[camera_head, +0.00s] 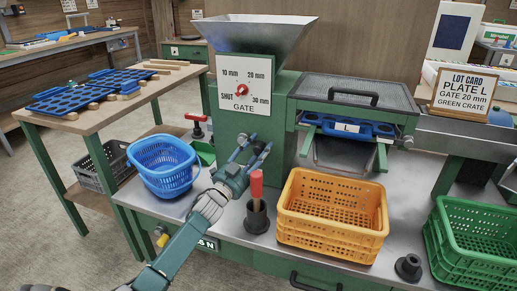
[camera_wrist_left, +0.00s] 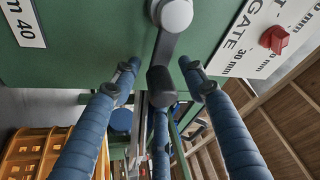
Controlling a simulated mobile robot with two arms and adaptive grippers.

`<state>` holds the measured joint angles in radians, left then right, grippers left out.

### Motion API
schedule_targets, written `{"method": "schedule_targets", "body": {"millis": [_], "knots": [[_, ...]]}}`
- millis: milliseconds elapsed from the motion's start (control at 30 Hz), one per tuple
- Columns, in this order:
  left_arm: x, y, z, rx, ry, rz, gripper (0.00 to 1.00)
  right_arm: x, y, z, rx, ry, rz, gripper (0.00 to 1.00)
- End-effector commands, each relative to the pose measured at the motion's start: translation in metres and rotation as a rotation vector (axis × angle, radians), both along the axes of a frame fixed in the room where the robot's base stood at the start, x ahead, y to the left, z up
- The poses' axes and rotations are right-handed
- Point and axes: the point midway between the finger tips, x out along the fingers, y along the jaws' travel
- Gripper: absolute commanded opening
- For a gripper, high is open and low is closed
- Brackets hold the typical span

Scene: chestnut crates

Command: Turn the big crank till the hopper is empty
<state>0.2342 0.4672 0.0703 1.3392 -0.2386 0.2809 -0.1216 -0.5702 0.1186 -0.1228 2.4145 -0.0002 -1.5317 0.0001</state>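The steel hopper (camera_head: 255,35) tops the green machine; its inside is hidden. Below it, the gate dial's red knob (camera_head: 241,90) sits on a white plate; its setting is too small to tell. In the left wrist view a grey crank arm (camera_wrist_left: 167,45) hangs from a round hub (camera_wrist_left: 172,12) and ends in a black knob (camera_wrist_left: 160,86). My left gripper (camera_head: 250,151) is at the machine's front below the gate plate. Its blue fingers are spread around the black knob, with gaps visible. In the head view the crank is largely hidden by the gripper. My right gripper is not in view.
A red-handled tool (camera_head: 257,188) stands in a black cup close to my left wrist. An orange crate (camera_head: 335,238), a green crate (camera_head: 480,265) and a blue basket (camera_head: 165,180) stand around. A blue plate marked L (camera_head: 347,127) is in the machine; a lot card (camera_head: 467,92) stands right.

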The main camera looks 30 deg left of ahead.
Motion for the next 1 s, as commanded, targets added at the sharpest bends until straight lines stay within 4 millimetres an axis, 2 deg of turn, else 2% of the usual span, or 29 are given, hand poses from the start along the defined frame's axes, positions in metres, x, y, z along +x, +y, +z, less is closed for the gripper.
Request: {"method": "schedule_targets", "body": {"millis": [33, 200, 667, 867, 1000], "knots": [[0.0, 0.0, 0.0, 0.0, 0.0, 0.0, 0.35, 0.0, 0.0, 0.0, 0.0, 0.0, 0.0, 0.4], [0.0, 0.0, 0.0, 0.0, -0.001, 0.001, 0.01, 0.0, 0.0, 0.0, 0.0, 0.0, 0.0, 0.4], [-0.001, 0.003, -0.002, 0.06, 0.012, 0.003, 0.0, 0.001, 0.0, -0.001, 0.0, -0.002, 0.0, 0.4], [-0.001, 0.004, -0.009, 0.184, 0.04, 0.003, 0.0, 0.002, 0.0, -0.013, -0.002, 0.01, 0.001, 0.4], [-0.001, 0.007, -0.017, 0.305, 0.07, 0.004, 0.0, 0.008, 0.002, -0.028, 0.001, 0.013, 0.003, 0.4]]}}
